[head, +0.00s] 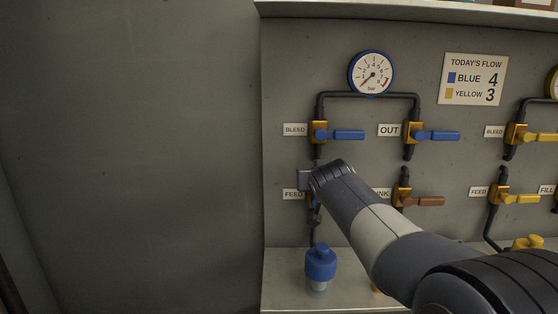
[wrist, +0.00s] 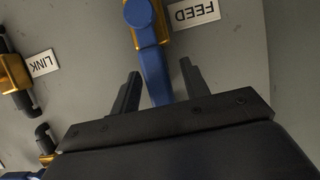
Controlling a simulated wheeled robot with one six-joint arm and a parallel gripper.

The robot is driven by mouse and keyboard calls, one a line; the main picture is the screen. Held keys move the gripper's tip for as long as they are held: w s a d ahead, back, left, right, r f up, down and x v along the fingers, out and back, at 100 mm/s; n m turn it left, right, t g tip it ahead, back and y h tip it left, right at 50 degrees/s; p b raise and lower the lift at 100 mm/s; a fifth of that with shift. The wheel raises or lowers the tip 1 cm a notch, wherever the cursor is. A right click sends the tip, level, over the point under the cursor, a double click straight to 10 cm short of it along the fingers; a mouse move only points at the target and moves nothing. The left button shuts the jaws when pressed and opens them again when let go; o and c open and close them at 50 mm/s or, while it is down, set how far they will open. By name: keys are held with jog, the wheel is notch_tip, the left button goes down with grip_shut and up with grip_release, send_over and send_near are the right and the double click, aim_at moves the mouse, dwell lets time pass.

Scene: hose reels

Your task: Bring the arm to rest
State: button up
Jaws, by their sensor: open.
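My arm reaches across the head view from the lower right to the blue line's FEED valve. In the wrist view my gripper (wrist: 160,74) is open. The FEED valve's blue handle (wrist: 152,66) lies between its two dark fingers, with a gap showing on each side. The handle's far end is hidden behind the gripper body. The FEED label (wrist: 194,12) appears upside down beside the valve.
Blue BLEED (head: 346,134) and OUT (head: 436,135) handles lie level above my arm. The brown LINK handle (head: 425,201) is close at right. A blue-capped fitting (head: 320,262) stands on the ledge below. The wall panel at left (head: 130,150) is bare.

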jog(key=v, duration=1)
jog(key=x, duration=1)
jog(key=shift+w, duration=0.1)
jog(key=shift+d+r+p, duration=0.15)
jog(key=shift+r+p, duration=0.1)
jog(key=shift+p, duration=1)
jog(key=shift+d+m+p, duration=0.15)
jog(key=shift+m+p, duration=0.15)
jog(key=shift+p, duration=0.6)
jog(key=shift+d+f+y+p, duration=0.15)
jog(key=shift+y+p, duration=0.25)
jog(key=shift+p, duration=0.7)
jog(key=shift+d+f+m+p, duration=0.2)
jog(key=shift+m+p, duration=0.1)
jog(key=shift+p, duration=0.25)
